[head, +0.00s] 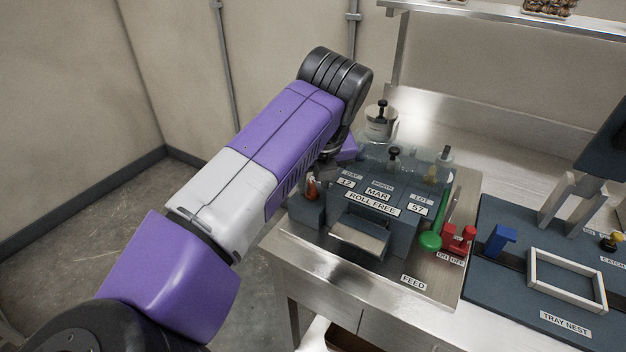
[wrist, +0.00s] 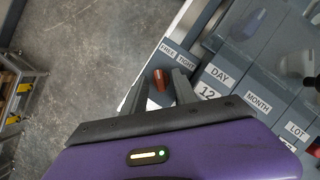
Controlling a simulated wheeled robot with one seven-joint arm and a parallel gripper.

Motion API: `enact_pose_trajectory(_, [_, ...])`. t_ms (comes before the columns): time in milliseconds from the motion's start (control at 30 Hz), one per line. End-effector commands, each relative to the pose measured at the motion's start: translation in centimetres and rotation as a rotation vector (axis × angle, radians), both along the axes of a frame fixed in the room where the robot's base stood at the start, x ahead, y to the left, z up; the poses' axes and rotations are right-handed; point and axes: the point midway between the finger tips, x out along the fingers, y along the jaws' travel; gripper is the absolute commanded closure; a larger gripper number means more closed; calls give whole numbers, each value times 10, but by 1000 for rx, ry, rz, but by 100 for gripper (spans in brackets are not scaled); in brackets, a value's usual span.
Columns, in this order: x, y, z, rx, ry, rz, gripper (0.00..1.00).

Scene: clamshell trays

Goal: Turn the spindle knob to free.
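The spindle knob (wrist: 160,79) is small and orange-red, beside the FREE and TIGHT labels (wrist: 177,54) at the left end of the grey date-stamp machine. In the head view the knob (head: 312,188) shows on the left block, just below my wrist. My gripper (wrist: 165,86) is open, with one dark finger on each side of the knob in the wrist view. A gap seems to show on both sides; I cannot tell whether a finger touches it. The knob seems to lie between the two labels, but its exact setting is unclear. In the head view my arm hides most of the gripper.
The machine (head: 372,222) shows DAY, MONTH and LOT windows and a ROLL FREE label. A green-knobbed lever (head: 430,240) and red ON/OFF switch (head: 458,238) stand at its right. The blue tray nest board (head: 510,305) lies farther right. Open floor lies left.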

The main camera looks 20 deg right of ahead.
Motion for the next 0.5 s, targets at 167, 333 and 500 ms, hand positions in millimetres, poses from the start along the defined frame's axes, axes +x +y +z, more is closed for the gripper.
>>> enact_pose_trajectory(167, [-8,2,25,2,-2,-1,65])
enact_pose_trajectory(333, [-19,3,51,2,-3,0,65])
enact_pose_trajectory(500, [-26,4,66,1,-1,-1,65])
